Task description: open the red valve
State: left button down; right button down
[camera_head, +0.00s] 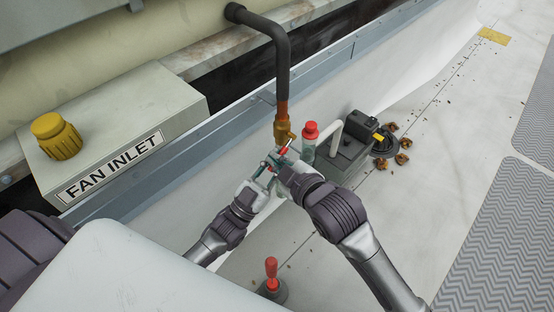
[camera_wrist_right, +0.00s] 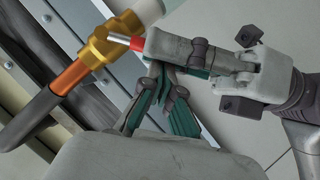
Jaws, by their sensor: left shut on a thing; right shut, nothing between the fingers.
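The valve's brass body (camera_head: 284,131) sits at the lower end of a copper and dark pipe (camera_head: 282,60) in the head view. Its red handle (camera_head: 286,147) points down and right, towards my grippers. In the right wrist view the brass body (camera_wrist_right: 112,40), a silver stem and a short piece of the red handle (camera_wrist_right: 137,44) show. My left gripper (camera_wrist_right: 165,48) is shut on the red handle and covers most of it. My right gripper (camera_wrist_right: 158,82), with green pads, is shut and empty just below the left one; I cannot tell whether they touch.
A red-capped bottle (camera_head: 310,132) and a dark pump (camera_head: 350,150) stand right of the valve. A FAN INLET box (camera_head: 130,110) with a yellow knob (camera_head: 56,136) is at left. A red-handled item (camera_head: 271,270) stands at the front. Dry leaves (camera_head: 404,158) lie on the pale roof.

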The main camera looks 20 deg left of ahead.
jog(key=shift+f, duration=0.1)
jog(key=shift+w+d+f, duration=0.3)
jog(key=shift+d+f, duration=0.05)
jog(key=shift+f, duration=0.25)
pick_arm(q)
jog(key=c, duration=1.2)
grip_release()
jog(key=shift+o, duration=0.2)
jog(key=shift+r, duration=0.1)
pick_arm(e)
jog(key=shift+w+f, duration=0.1)
